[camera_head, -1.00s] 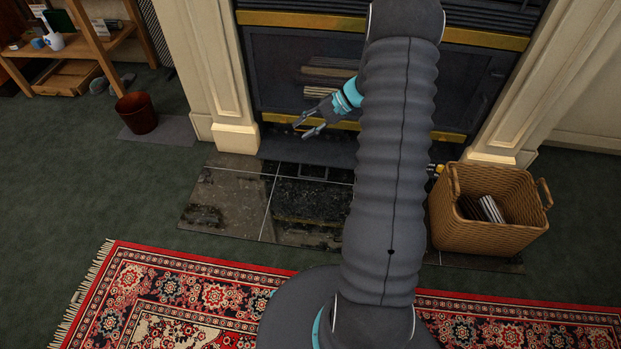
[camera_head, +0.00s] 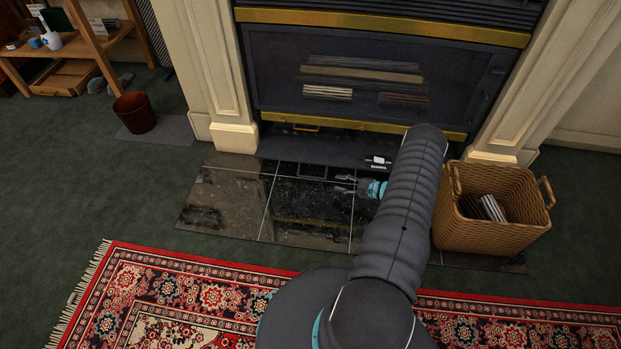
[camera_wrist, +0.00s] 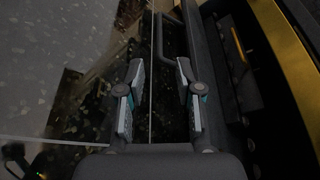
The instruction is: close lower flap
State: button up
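The lower flap (camera_head: 310,150) of the fireplace is a dark panel folded down below the lower brass bar, with the opening behind it exposed. In the wrist view the flap (camera_wrist: 207,55) runs along the right of my gripper, and a dark bar handle (camera_wrist: 160,38) shows ahead of the fingers.
A brass-coloured handle (camera_head: 306,128) shows inside the opening. A wicker basket (camera_head: 490,225) stands right of my arm. The hearth (camera_head: 232,195) left of my gripper is clear. A patterned rug (camera_head: 170,290) lies in front.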

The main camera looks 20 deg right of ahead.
aim_at(314, 178)
jog(key=x, duration=1.3)
jog(key=shift+w+a+f, duration=0.1)
jog(key=shift+w+a, duration=0.15)
grip_shut()
